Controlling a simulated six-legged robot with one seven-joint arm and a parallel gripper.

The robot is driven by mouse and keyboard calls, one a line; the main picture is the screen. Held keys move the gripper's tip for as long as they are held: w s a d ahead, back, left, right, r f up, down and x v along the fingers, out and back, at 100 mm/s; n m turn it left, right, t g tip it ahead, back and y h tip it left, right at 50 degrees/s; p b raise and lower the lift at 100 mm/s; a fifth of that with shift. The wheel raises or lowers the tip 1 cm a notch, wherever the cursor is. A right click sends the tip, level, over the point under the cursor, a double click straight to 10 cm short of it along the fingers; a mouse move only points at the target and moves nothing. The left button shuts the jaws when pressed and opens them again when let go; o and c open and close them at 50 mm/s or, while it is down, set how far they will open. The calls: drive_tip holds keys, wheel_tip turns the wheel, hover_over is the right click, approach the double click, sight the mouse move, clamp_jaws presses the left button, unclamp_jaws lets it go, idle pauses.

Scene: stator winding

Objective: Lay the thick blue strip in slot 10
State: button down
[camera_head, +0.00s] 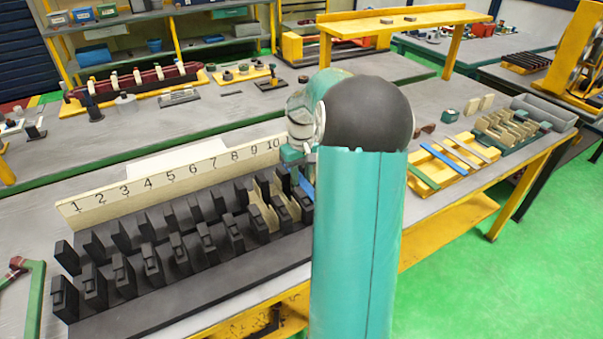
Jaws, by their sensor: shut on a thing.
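The slotted black block (190,290) stands on the bench in front of a cream board (165,175) numbered 1 to 10. Slot 10 is at its right end, partly hidden by my arm. My gripper (297,163) is over that end, mostly hidden behind my teal arm; it is shut on a blue strip (307,187). Only a short piece of the strip shows, low beside the slot 10 posts. I cannot tell whether it is seated in the slot. Another blue strip (438,158) lies in the yellow tray at right.
Cream pieces (263,215) stand among the posts near slots 9 and 10. The yellow tray (410,150) at right also holds green, grey and brown strips. Beyond it are a rack of cream pieces (507,132) and a grey bin (545,112). A green frame (35,300) lies at far left.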

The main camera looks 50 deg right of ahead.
sight(301, 180)
drive_tip(key=shift+f, duration=0.15)
drive_tip(key=c, duration=1.1)
unclamp_jaws()
drive_tip(key=shift+o, duration=0.2)
drive_tip(key=shift+r, duration=0.3)
drive_tip(key=shift+r, duration=0.35)
drive_tip(key=shift+r, duration=0.25)
wheel_tip(301, 180, up, 7)
drive_tip(key=shift+r, duration=0.2)
drive_tip(key=shift+r, duration=0.1)
